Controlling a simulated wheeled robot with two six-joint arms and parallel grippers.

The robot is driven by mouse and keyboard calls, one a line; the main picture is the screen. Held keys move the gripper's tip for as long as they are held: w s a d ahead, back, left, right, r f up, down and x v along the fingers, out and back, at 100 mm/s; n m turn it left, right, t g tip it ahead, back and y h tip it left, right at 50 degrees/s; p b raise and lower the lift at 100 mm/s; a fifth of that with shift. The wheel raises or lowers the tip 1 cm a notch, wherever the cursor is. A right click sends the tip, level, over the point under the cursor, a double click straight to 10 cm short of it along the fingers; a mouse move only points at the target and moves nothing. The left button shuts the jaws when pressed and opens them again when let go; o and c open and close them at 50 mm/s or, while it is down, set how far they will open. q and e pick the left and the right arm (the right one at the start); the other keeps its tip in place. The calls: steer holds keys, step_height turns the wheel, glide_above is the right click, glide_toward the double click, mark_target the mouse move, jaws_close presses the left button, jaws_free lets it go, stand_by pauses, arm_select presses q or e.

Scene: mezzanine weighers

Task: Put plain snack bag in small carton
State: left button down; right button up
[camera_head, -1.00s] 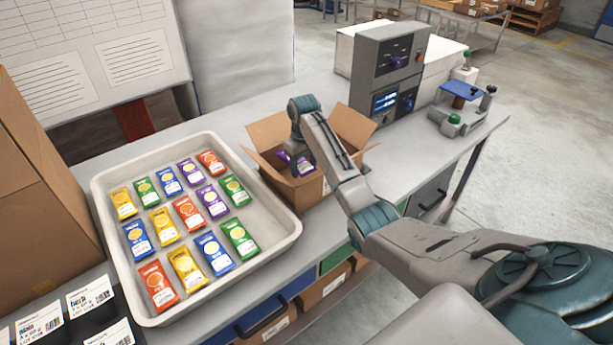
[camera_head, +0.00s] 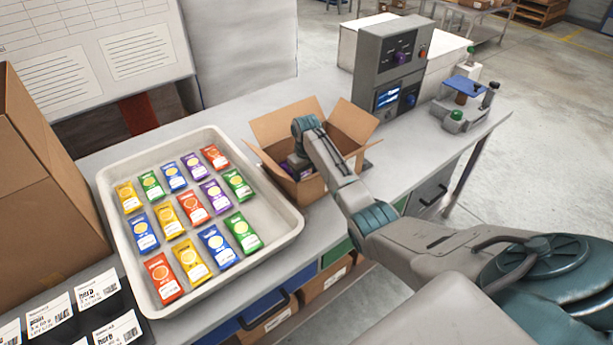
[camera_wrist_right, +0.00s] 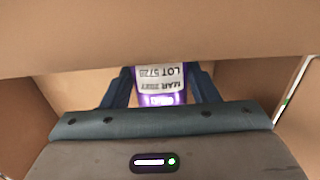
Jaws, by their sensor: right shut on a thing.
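The small carton (camera_head: 309,187) stands open on the bench with its flaps spread. My right arm reaches into it from above. In the right wrist view my right gripper (camera_wrist_right: 160,88) is shut on a purple snack bag (camera_wrist_right: 160,84) with a white lot label, between the carton's cardboard walls. In the head view only a bit of this purple bag (camera_head: 296,164) shows inside the carton, beside my wrist. Whether it touches the carton floor cannot be told. My left gripper is not in view.
A white tray (camera_head: 291,229) with rows of coloured snack bags lies left of the carton. A grey machine (camera_head: 390,62) stands behind it to the right. A tall brown box (camera_head: 40,190) stands at the far left. Label cards lie front left.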

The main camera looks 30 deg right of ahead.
steer(key=shift+f, duration=0.2)
steer(key=shift+f, duration=0.15)
steer(key=o, duration=1)
steer(key=shift+r, duration=0.25)
step_height(320, 180, up, 13)
steer(key=b, duration=0.3)
steer(key=shift+f, duration=0.1)
